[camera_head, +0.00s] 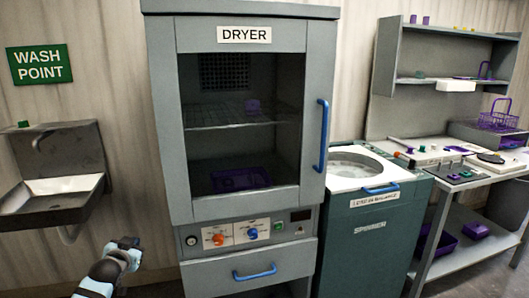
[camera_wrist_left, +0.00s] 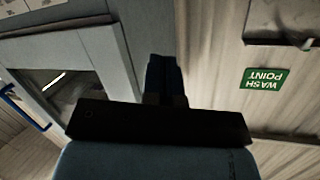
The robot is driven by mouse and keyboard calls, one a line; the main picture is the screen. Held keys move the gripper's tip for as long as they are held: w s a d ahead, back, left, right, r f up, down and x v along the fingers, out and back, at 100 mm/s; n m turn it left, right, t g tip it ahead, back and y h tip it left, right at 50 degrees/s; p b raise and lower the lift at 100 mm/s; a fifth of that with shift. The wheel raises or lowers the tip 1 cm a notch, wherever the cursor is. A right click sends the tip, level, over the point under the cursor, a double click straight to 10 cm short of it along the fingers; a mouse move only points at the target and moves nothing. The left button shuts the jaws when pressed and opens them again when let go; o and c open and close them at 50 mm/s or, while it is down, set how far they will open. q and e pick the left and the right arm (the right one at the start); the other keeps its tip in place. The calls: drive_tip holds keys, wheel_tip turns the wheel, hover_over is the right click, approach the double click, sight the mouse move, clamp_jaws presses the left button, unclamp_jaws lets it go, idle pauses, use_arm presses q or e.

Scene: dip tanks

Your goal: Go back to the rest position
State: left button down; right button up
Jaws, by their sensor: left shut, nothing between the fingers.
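My left gripper (camera_head: 129,243) shows at the lower left of the head view, in front of the wall between the sink and the dryer. In the left wrist view its dark fingers (camera_wrist_left: 165,78) are together with nothing between them. The gripper touches nothing that I can see. My right gripper is in neither view.
The grey dryer (camera_head: 163,120) stands just right of my left gripper, its glass door shut. A steel sink (camera_head: 50,186) is on the wall at left. A round-topped spinner (camera_head: 370,240) and a bench (camera_head: 448,185) with purple baskets stand at right.

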use_arm(q)
drive_tip(key=s+d+f+g+h+b, duration=0.1)
drive_tip(key=s+d+f+b, duration=0.1)
drive_tip(key=s+d+f, duration=0.55)
drive_tip(key=s+d+f+m+g+h+b, duration=0.1)
drive_tip(key=s+d+f+h+b, duration=0.3)
drive_tip(key=s, duration=0.6)
drive_tip(key=s+d+f+y+p, duration=0.1)
drive_tip(key=s+d+f, duration=0.4)
drive_tip(key=s+f, duration=0.3)
drive_tip(key=s+d+g+h+b, duration=0.1)
drive_tip(key=s+d+b, duration=0.3)
drive_tip(key=s, duration=1.1)
use_arm(e)
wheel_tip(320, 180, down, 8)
drive_tip(key=p, duration=0.1)
use_arm(q)
wheel_tip(320, 180, up, 18)
drive_tip(key=s+a+g+y+p, duration=0.1)
drive_tip(key=s+p, duration=0.1)
drive_tip(key=p, duration=2.7)
drive_tip(key=shift+s+n, duration=0.35)
drive_tip(key=shift+n, duration=0.05)
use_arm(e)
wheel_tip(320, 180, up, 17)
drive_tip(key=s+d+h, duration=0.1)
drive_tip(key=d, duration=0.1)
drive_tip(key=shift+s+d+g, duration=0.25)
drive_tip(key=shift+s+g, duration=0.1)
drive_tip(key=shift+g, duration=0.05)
